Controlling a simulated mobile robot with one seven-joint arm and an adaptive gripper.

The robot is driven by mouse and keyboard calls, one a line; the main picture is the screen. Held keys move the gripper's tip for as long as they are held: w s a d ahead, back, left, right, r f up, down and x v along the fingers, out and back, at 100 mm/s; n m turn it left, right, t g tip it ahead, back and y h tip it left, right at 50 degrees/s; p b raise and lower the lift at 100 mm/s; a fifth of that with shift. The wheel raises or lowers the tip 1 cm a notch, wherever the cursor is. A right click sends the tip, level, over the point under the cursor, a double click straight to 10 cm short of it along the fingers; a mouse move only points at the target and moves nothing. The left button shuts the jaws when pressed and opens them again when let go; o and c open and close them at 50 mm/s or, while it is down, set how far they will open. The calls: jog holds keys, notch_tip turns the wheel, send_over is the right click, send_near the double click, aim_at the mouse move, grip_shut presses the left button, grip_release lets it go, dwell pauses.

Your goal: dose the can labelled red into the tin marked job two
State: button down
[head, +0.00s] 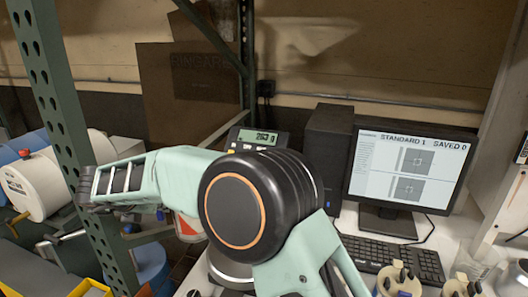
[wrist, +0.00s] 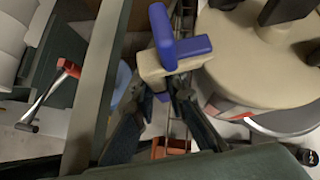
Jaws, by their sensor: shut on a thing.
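In the wrist view my gripper (wrist: 162,99) is closed around the lower end of a small tap, a beige block (wrist: 168,64) with a blue lever (wrist: 162,22). The tap sits against the side of a large can (wrist: 258,72) with a beige top and dark knobs. The can has a red and white band low on its side; its label cannot be read. In the head view a red and white patch (head: 188,228) shows below my arm, perhaps the same can. My arm hides most of that area. I cannot make out a tin marked job two.
A scale display (head: 259,138) reads about 263 g behind my arm. A monitor (head: 404,170) and keyboard (head: 390,258) stand on the right of the bench, near two beige capped cans (head: 398,282). A green upright (head: 62,110) stands at left.

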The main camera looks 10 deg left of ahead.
jog(key=shift+s+a+n+y, duration=0.3)
jog(key=shift+s+n, duration=0.1)
jog(key=shift+s, duration=0.05)
jog(key=s+d+f+n+g+y, duration=0.1)
jog(key=s+d+f+n, duration=0.1)
jog(key=s, duration=0.3)
jog(key=s+d+f+n+g+y, duration=0.1)
jog(key=s+d+f+n+y, duration=0.1)
jog(key=s, duration=0.3)
jog(key=shift+s+f+n+y, duration=0.25)
jog(key=shift+f+n+y, duration=0.05)
jog(key=shift+n, duration=0.3)
jog(key=shift+d, duration=0.15)
